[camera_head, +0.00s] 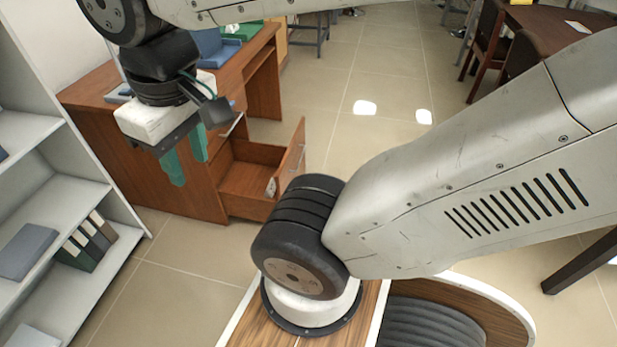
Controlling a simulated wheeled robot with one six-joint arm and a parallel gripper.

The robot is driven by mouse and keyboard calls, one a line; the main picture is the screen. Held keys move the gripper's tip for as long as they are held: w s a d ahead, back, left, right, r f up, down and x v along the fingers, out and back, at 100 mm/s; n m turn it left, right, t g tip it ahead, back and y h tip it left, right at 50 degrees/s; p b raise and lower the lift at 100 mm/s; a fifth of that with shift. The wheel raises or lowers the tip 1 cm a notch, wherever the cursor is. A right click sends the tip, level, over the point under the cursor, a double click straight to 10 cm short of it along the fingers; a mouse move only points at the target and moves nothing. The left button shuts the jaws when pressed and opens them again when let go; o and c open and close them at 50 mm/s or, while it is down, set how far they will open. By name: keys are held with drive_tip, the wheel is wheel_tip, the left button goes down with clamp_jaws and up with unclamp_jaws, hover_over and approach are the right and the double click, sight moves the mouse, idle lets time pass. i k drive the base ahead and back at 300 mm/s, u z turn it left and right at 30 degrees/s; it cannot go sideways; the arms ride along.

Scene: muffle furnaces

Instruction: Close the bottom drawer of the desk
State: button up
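The wooden desk (100,140) stands at the left of the head view. Its bottom drawer (252,180) is pulled out to the right, and its inside looks empty. The drawer's front panel (293,152) faces right, with a pale metal handle or lock on it; part of its lower end is hidden behind my arm. My gripper (190,170) has two green fingers pointing down, with a gap between them and nothing visible in it. It appears left of the open drawer, in front of the desk's side in the picture; its distance from the desk is unclear.
A grey shelf (88,190) with binders (88,240) stands at the left. Blue and green items (215,42) lie on the desk top. A dark table (550,20) with chairs (487,40) is at the upper right. The tiled floor (345,135) right of the drawer is clear.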

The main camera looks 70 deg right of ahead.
sight(242, 171)
drive_tip(key=z, duration=1.65)
drive_tip(key=k, duration=0.6)
drive_tip(key=u, duration=0.75)
drive_tip(key=i, duration=1.3)
drive_tip(key=z, duration=0.65)
